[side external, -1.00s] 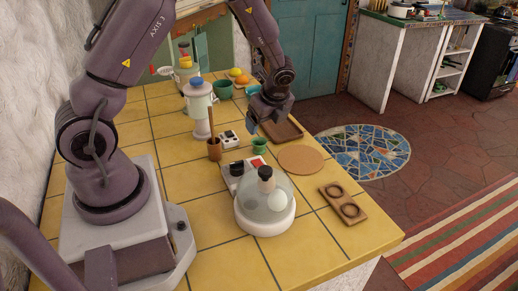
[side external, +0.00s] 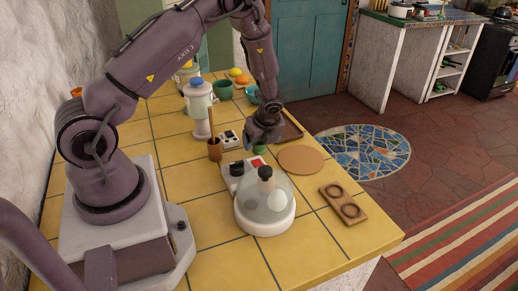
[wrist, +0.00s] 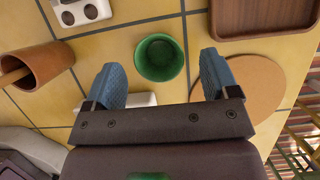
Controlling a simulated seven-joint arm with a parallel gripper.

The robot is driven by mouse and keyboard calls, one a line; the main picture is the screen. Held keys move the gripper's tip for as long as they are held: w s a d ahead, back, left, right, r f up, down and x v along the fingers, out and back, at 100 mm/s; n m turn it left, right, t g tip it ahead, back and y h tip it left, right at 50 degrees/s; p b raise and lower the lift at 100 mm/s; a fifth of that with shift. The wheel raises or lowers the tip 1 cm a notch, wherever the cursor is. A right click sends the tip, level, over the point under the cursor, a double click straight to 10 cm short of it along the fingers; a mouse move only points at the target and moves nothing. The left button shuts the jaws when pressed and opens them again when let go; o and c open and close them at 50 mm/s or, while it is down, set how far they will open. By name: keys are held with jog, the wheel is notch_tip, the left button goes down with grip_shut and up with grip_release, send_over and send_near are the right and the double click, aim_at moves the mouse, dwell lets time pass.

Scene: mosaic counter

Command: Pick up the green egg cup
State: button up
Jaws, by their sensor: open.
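The green egg cup (wrist: 159,58) stands upright on the yellow tiled counter, its open mouth facing the wrist camera. In the side external view, only a bit of the green egg cup (side external: 259,150) shows below my gripper (side external: 262,140). In the wrist view, my gripper (wrist: 162,82) is open, its two blue fingers apart. The cup appears between and slightly ahead of the fingertips, with nothing held. I cannot tell the exact height of the fingers over the cup.
A brown cup with a stick (wrist: 36,65) and a white block with dark round spots (wrist: 82,14) lie to the left. A brown tray (wrist: 262,16) and round cork mat (wrist: 243,85) are to the right. A glass-domed egg cooker (side external: 265,213) stands nearer the side camera.

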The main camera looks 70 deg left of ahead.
jog(key=x, duration=0.2)
jog(key=shift+a+f, duration=0.15)
jog(key=shift+f, duration=0.05)
jog(key=c, duration=1)
jog(key=shift+r, duration=0.15)
